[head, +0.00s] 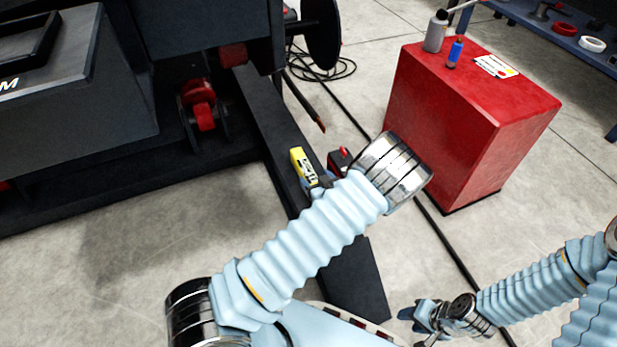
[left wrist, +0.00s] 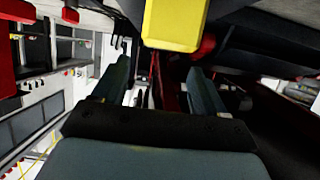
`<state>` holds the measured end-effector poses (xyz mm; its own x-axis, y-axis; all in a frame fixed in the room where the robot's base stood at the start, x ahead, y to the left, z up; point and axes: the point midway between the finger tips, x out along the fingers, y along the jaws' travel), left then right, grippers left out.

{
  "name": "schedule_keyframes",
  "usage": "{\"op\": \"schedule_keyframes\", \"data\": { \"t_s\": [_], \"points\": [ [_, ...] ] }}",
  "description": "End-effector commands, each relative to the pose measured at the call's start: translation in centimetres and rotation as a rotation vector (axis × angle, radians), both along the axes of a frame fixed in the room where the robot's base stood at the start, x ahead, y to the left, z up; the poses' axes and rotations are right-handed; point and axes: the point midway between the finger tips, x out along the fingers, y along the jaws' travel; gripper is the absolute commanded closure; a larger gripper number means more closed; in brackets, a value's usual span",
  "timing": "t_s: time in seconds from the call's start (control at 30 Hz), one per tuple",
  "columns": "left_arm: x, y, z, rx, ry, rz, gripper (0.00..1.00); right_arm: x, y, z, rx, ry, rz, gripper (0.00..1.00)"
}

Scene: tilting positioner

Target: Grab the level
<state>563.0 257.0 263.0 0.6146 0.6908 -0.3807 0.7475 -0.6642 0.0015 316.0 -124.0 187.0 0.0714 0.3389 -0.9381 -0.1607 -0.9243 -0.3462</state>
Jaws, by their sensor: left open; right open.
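The level (head: 302,168) is a small yellow body with dark markings, standing out beside the dark positioner frame in the head view. In the left wrist view the level (left wrist: 175,22) is large at the top centre, in line with the gap between the fingers. My left gripper (left wrist: 160,62) is open, with one finger on each side of that gap. In the head view my left gripper (head: 318,188) is right at the level's lower end and partly hidden by my arm. Whether the fingers touch it I cannot tell. My right gripper (head: 420,316) is open and empty at the lower right.
The dark positioner (head: 60,100) fills the left. A blue bench (head: 570,38) is at the upper right. Cables cross the floor.

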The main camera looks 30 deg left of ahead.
Motion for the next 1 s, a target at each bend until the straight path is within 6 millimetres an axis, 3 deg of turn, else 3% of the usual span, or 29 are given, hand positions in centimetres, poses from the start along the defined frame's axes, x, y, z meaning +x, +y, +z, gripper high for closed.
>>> {"op": "schedule_keyframes", "data": {
  "t_s": [0.5, 0.77, 1.0],
  "points": [
    [4.0, 3.9, -2.9, 0.0, 0.002, -0.002, 0.28, 0.0, 0.1, -1.2, 0.002, 0.001, 0.001, 0.57],
    [4.1, 4.1, -2.9, -0.001, 0.004, -0.002, 0.28, 0.0, 0.1, -1.2, 0.002, 0.001, 0.001, 0.57],
    [4.1, 4.1, -2.9, -0.001, 0.002, -0.002, 0.64, 0.0, 0.1, -1.2, 0.002, 0.001, 0.001, 0.57]
  ]
}}
